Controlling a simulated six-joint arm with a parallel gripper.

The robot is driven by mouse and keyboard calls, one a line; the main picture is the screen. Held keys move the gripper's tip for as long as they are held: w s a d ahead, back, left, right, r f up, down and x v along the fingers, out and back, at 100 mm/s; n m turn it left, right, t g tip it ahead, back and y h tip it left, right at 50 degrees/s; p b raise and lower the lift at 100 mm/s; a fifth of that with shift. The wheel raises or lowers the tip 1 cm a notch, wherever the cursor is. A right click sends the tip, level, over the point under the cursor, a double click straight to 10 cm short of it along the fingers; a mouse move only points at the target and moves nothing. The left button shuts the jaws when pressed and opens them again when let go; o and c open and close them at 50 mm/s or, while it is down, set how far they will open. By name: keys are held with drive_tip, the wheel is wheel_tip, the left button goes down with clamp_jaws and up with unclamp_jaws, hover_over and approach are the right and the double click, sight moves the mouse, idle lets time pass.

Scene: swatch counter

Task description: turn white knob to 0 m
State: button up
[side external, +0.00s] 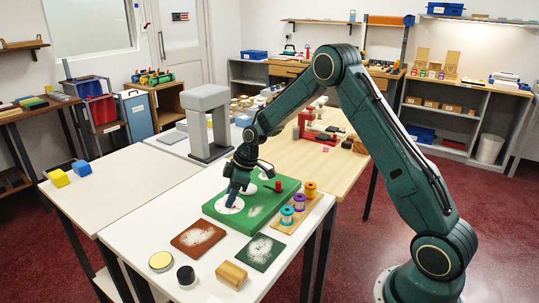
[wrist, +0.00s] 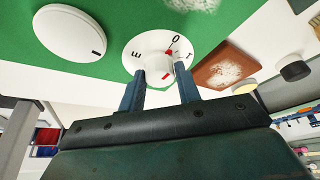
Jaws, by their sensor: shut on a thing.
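The white knob (wrist: 158,68) stands in the middle of a round white dial (wrist: 134,57) on the green board (side external: 212,208). My gripper (wrist: 160,85) is shut on the knob, with one blue finger on each side. In the wrist view a red line shows on the knob and another red mark lies close to the "0" at the dial's top. A sideways "m" or "E" is at the dial's left, and another mark is at its right, partly by a finger. In the side view my gripper (side external: 234,196) comes down over the dial and hides the knob.
A larger white disc (wrist: 70,32) with a black mark is beside the dial. A red piece (side external: 278,187) and a wooden tray with spools (side external: 287,214) stand right of my gripper. Brown (side external: 198,239) and dark green (side external: 258,252) powdered squares lie in front, near a wooden block (side external: 231,275).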

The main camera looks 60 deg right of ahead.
drive_tip(key=shift+n, duration=0.5)
drive_tip(key=o, duration=1)
drive_tip(key=shift+r, duration=0.1)
drive_tip(key=v, duration=1.3)
drive_tip(key=shift+w+d+r, duration=0.1)
drive_tip(key=shift+d+r, duration=0.15)
drive_tip(key=shift+r, duration=0.05)
